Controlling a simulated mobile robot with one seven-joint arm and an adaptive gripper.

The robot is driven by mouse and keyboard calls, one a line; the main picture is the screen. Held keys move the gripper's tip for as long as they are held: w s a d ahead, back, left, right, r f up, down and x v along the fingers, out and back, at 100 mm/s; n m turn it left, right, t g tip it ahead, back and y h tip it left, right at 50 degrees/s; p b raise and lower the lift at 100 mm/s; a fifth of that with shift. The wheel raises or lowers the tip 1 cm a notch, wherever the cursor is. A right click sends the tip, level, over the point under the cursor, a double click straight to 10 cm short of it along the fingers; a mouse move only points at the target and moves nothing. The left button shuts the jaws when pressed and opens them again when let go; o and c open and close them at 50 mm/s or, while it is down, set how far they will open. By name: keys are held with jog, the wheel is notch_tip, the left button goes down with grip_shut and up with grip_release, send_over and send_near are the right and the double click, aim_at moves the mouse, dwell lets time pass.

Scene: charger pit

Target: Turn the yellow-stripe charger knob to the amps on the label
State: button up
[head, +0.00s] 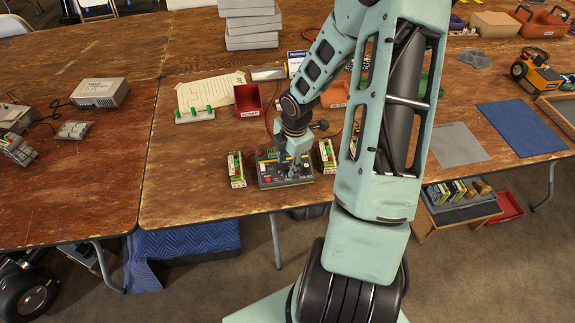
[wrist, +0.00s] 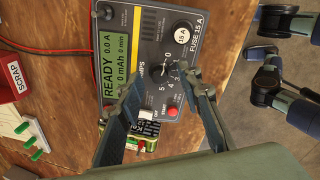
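The dark charger (head: 268,181) lies on the wooden table below my gripper (head: 291,168). In the wrist view the charger (wrist: 151,28) has a green screen (wrist: 113,70) reading READY, 0.0 A, 0 mAh, 0 min. Its AMPS dial (wrist: 171,73) shows numbers including 0, 4 and 5, with a small yellow mark. Where the knob points is too small to tell.
Green-and-white packs (head: 236,170) (head: 327,156) flank the charger closely. The charger is near the front table edge. Clear tabletop lies to the left.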

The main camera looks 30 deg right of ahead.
jog(key=shift+f, duration=0.2)
grip_shut()
